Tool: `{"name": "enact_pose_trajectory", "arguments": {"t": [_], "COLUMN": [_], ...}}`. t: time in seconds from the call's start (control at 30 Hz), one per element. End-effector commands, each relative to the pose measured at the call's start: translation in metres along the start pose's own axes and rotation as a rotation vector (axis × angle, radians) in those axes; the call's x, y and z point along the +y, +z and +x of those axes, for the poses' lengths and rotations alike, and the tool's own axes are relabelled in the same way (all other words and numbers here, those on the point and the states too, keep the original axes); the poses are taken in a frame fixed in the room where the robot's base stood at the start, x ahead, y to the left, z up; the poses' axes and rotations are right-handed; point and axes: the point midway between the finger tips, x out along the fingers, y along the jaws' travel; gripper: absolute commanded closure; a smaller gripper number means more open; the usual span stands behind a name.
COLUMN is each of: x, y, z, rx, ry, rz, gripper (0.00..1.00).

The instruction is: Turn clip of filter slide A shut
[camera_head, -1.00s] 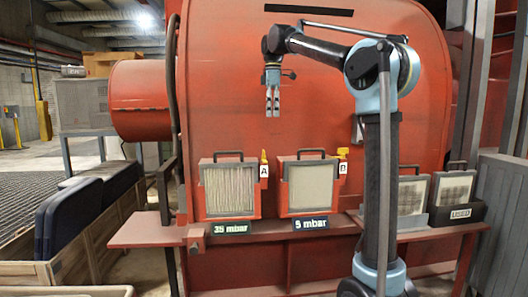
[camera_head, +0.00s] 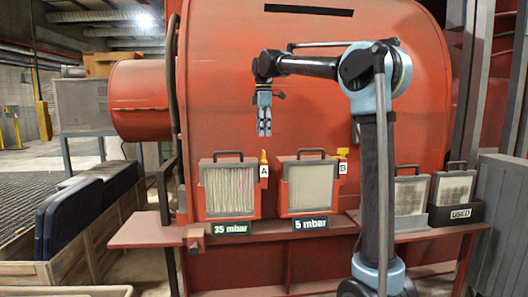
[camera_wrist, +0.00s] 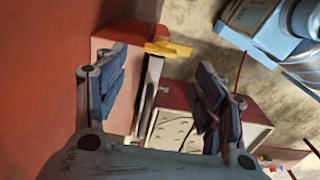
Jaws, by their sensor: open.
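Filter slide A (camera_head: 229,190) is the left framed filter on the red ledge, with the "35 mbar" sign below it. Its yellow clip (camera_head: 264,157) stands upright at its top right corner, above the white A tag (camera_head: 264,171). My gripper (camera_head: 264,134) points down above this clip, apart from it, with nothing held. In the wrist view my gripper (camera_wrist: 163,75) has its fingers spread wide. A yellow clip (camera_wrist: 168,50) shows between and beyond them; I cannot tell from this view which slide it belongs to.
Filter slide B (camera_head: 307,188) stands to the right, over a "5 mbar" sign; its yellow clip (camera_head: 342,153) looks wider and lies sideways. Used filters stand in a grey bin (camera_head: 460,214) farther right. The red housing (camera_head: 220,70) rises behind the ledge (camera_head: 150,232).

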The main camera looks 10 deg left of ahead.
Motion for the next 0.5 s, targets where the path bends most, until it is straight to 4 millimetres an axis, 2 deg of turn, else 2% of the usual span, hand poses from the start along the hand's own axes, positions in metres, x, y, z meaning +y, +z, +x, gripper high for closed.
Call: {"name": "enact_pose_trajectory", "arguments": {"t": [0.3,0.5], "x": [0.0,0.0], "y": [0.0,0.0], "z": [0.054,0.075], "rx": [0.0,0.0], "ry": [0.0,0.0], "rz": [0.0,0.0], "gripper": [0.37,0.37]}}
